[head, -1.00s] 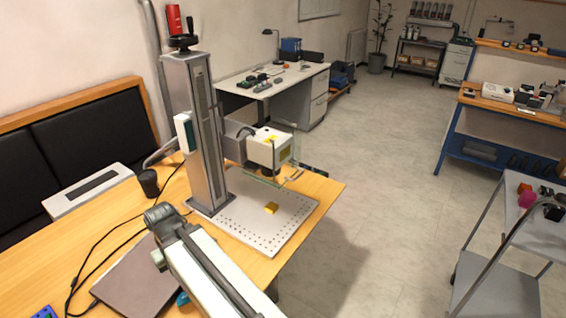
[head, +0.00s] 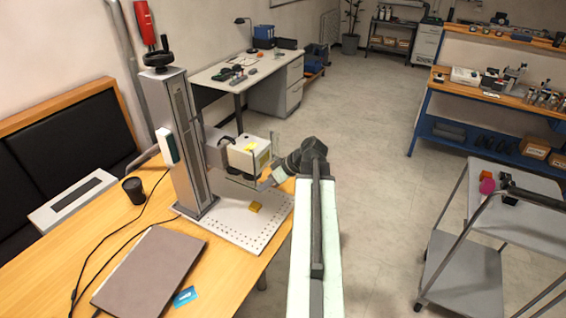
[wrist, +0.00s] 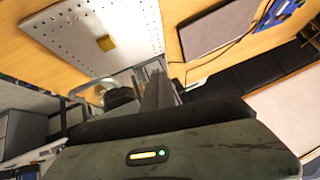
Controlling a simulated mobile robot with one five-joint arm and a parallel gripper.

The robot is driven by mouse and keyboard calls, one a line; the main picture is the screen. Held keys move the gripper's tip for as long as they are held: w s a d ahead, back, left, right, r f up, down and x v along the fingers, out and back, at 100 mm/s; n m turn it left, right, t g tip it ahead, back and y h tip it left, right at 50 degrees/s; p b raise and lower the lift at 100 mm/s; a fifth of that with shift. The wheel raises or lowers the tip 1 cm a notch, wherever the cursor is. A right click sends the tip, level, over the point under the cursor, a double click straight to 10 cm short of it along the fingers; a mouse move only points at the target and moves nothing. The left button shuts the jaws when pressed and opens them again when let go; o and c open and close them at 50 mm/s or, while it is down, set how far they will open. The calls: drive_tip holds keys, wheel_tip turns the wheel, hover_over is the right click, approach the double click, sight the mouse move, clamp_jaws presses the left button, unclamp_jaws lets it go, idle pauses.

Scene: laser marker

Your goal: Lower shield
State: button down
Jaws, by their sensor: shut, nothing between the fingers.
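The marker's laser head (head: 243,152) is a white box with a yellow label on a tall grey column (head: 186,145). A clear shield (head: 275,146) hangs around the head; its edges are faint, and its lower part is partly behind my arm. A small yellow block (head: 255,207) lies on the perforated white plate (head: 225,222) below, clear of the shield. My gripper (head: 266,183) is shut and empty, beside the shield's front lower edge; I cannot tell whether it touches. In the wrist view, a grey handle loop (wrist: 84,88) and the dark round lens (wrist: 119,97) show near my gripper.
A closed laptop (head: 150,272), a black cup (head: 134,190) and cables lie on the wooden table. A grey trolley (head: 480,270) stands at the right. The floor between them is open.

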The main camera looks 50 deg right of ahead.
drive_tip(key=s+d+r+t+h+p, duration=0.1)
drive_tip(key=s+d+r+t, duration=0.1)
drive_tip(key=s+d+r, duration=0.3)
drive_tip(key=s+d+r+t+h+p, duration=0.1)
drive_tip(key=s+d+r+t, duration=0.15)
drive_tip(key=d, duration=0.55)
drive_tip(key=w+a+f+g+b, duration=0.1)
drive_tip(key=w+a+f+b, duration=0.1)
drive_tip(key=w+f+b, duration=0.5)
wheel_tip(320, 180, down, 2)
drive_tip(key=b, duration=0.2)
drive_tip(key=shift+w+a+f+n+b, duration=0.2)
drive_tip(key=shift+w+a+n+b, duration=0.1)
drive_tip(key=shift+w, duration=0.1)
